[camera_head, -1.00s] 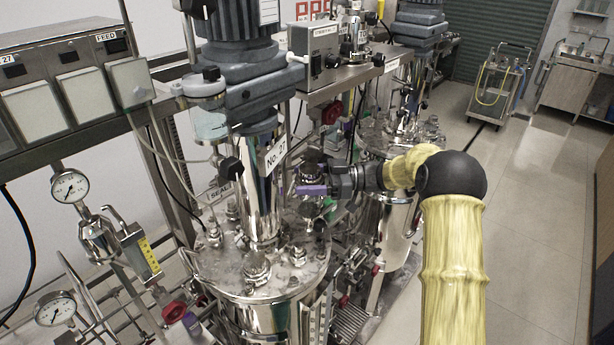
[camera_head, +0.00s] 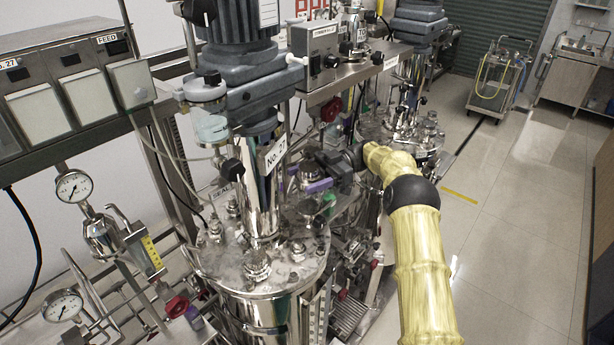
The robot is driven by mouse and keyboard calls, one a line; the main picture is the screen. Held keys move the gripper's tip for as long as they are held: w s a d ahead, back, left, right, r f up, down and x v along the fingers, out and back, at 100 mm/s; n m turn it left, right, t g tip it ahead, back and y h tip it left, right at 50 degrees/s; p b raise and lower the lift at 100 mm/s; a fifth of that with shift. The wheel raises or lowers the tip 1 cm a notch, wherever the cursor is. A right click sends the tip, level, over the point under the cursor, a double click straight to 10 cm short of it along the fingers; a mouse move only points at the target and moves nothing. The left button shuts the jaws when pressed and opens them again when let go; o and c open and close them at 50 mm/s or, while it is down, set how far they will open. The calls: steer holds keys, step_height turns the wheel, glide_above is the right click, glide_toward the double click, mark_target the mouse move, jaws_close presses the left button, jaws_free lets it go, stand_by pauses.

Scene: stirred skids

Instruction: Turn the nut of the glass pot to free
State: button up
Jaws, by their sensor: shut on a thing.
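My gripper (camera_head: 316,187) is at the right side of the near vessel, behind its lid. Its dark body comes in from the upper right and its purple fingers are shut around a round silver nut-like piece (camera_head: 309,171). A clear, glass-looking body (camera_head: 300,208) shows dimly just below the fingers, which seems to be the glass pot. Its outline blends with the metal behind it. A green patch shows beside it at the right. The far finger and much of the nut's side are hidden. I cannot tell how loose the nut is.
The shiny column with its No. 27 label (camera_head: 275,153) stands close left of the gripper. The steel vessel lid (camera_head: 228,262) with several fittings lies below. Another clear glass cylinder (camera_head: 211,124) hangs by the motor. A control box (camera_head: 316,42) is above.

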steer(key=shift+r, duration=0.15)
steer(key=o, duration=1)
steer(key=shift+w, duration=0.1)
